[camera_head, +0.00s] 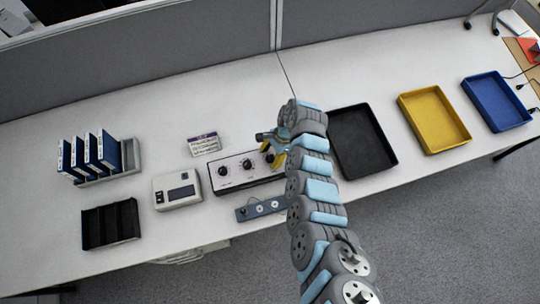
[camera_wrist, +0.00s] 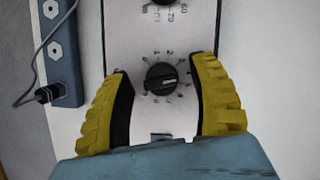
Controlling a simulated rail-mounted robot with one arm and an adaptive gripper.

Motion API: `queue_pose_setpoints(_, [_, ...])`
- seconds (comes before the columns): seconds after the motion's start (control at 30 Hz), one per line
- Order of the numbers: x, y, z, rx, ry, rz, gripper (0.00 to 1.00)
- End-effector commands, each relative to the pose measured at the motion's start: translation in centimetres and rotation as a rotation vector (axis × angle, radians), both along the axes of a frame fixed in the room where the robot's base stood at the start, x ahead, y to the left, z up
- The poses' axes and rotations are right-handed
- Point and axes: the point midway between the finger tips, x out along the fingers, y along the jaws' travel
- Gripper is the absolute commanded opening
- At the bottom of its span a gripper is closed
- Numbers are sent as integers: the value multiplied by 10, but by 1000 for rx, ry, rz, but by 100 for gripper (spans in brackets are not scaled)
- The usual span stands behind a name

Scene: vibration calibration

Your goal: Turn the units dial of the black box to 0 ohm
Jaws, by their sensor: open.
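The black box (camera_head: 232,183) stands on the white table, with a pale front panel and several black dials; my arm covers its right end in the head view. In the wrist view its panel (camera_wrist: 120,35) runs up the picture. One black dial (camera_wrist: 160,78) with a white pointer line sits between my gripper's fingers; its line points right and its printed scale is too small to read surely. Another dial (camera_wrist: 165,2) is cut off at the top edge. My gripper (camera_wrist: 160,85) is open, with a yellow finger on each side of the dial, apart from it.
A blue-grey socket strip (camera_head: 262,209) lies in front of the box; its plug and cable (camera_wrist: 50,93) show at left in the wrist view. A white device (camera_head: 176,190) stands left of the box. A black tray (camera_head: 362,142) lies to the right.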

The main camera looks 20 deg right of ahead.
Motion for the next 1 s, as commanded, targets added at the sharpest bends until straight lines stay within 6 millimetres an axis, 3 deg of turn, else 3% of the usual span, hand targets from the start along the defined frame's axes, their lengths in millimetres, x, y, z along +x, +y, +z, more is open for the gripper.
queue_pose_setpoints(0.33, [0, 1, -1, 0, 0, 0, 57])
queue_pose_setpoints(0.53, [0, 0, -1, 0, 0, 0, 0])
queue_pose_setpoints(1.0, [1, 1, -2, -3, -1, 48, 0])
